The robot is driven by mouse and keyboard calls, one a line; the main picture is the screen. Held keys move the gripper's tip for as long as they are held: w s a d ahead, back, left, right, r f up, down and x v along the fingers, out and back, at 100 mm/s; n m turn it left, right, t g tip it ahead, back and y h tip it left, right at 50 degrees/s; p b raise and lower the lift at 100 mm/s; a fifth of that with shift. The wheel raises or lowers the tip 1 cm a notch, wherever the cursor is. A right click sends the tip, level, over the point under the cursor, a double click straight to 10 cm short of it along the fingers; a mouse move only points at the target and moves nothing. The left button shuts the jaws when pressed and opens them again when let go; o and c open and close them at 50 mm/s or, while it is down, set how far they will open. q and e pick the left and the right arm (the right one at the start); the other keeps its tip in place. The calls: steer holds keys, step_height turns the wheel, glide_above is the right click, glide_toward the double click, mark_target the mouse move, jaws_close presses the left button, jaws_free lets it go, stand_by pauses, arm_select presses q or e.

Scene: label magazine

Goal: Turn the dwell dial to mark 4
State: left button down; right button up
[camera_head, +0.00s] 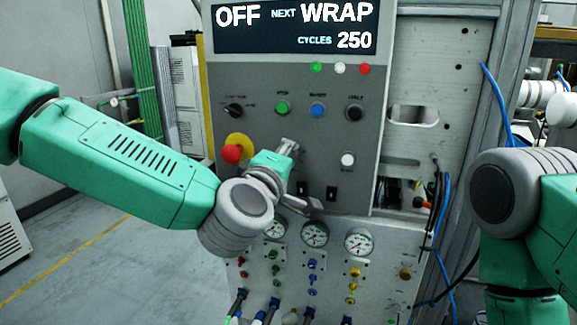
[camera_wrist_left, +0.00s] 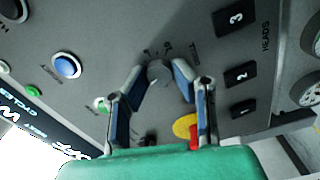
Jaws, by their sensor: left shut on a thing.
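The dwell dial (camera_wrist_left: 158,72) is a small round grey knob on the grey panel, with small marks and lettering around it too blurred to read. My left gripper (camera_wrist_left: 160,78) has one finger on each side of the knob and is shut on it. In the head view my left gripper (camera_head: 288,148) reaches the panel right of the red stop button, and hides the dial. Which mark the dial points to cannot be told. My right arm stands at the right edge of the head view; its gripper is out of view.
A red mushroom button (camera_head: 231,154) on a yellow base sits close left of the gripper. A green button (camera_head: 282,107), a blue button (camera_head: 318,109) and a black knob (camera_head: 354,112) are above. Rocker switches (camera_head: 331,193) and gauges (camera_head: 315,234) lie below. The display (camera_head: 295,27) reads OFF, NEXT WRAP, CYCLES 250.

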arm_select(q)
steer(key=n+b, duration=0.1)
steer(key=n, duration=0.1)
steer(key=f+n+b, duration=0.1)
steer(key=n+b, duration=0.1)
steer(key=n, duration=0.1)
steer(key=shift+s+d, duration=0.1)
steer(key=shift+n, duration=0.3)
stand_by(0.4)
steer(key=c, duration=1.3)
jaws_free()
steer(key=shift+c, duration=0.2)
steer(key=shift+r, duration=0.2)
steer(key=v, duration=1.1)
steer(key=shift+s, duration=0.35)
